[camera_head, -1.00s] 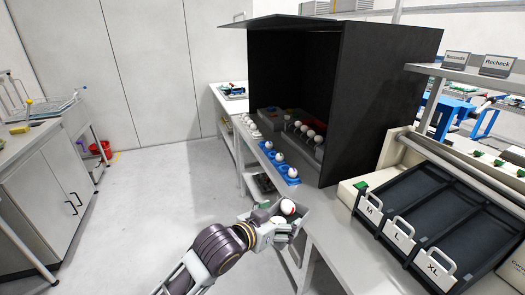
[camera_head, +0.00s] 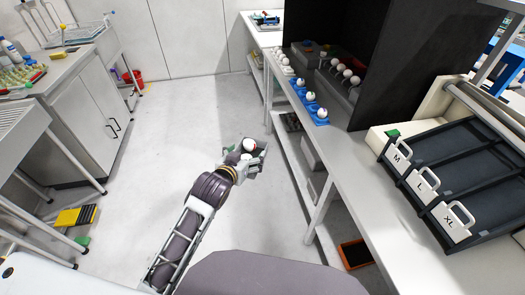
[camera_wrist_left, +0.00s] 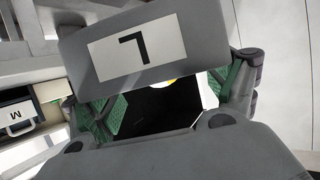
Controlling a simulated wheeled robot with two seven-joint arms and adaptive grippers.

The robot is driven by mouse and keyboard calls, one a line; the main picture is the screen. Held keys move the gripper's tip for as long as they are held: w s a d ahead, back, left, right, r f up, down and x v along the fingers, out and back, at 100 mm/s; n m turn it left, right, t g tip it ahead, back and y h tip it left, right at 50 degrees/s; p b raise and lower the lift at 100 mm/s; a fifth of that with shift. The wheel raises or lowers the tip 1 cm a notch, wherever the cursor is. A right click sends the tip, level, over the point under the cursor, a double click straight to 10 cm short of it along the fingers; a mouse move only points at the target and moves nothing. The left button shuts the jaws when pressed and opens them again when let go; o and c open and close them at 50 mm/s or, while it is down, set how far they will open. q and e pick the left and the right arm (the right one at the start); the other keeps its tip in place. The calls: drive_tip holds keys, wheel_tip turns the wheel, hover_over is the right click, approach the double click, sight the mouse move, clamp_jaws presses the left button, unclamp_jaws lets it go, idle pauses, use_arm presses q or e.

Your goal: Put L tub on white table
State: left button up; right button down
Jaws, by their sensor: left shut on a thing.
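My left gripper (camera_head: 246,158) is shut on the L tub (camera_head: 262,152), a small grey tub with what looks like a white egg with a red mark in it. It is held above open floor, to the left of the long bench. In the left wrist view the tub's grey wall with its L label (camera_wrist_left: 137,48) is close, between the green finger pads of the gripper (camera_wrist_left: 168,100). The gripper hides part of the tub. Pale work surfaces stand at the left, including a white surface (camera_head: 60,272) at the bottom left; I cannot tell which is the white table. My right gripper is not in view.
The long bench (camera_head: 355,185) carries a black booth (camera_head: 425,60) and blue egg holders (camera_head: 308,97). A sorter with M, L and XL bins (camera_head: 460,165) stands at right. A cabinet bench (camera_head: 95,125) is at left. A yellow step (camera_head: 76,216) lies on the floor. The middle floor is clear.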

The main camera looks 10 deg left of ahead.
use_arm(q)
drive_tip(key=s+a+f+n+y, duration=0.1)
drive_tip(key=a+f+y, duration=0.1)
drive_tip(key=a, duration=0.4)
drive_tip(key=shift+s+a+f+n, duration=0.3)
drive_tip(key=shift+f+n, duration=0.1)
drive_tip(key=shift+f, duration=0.4)
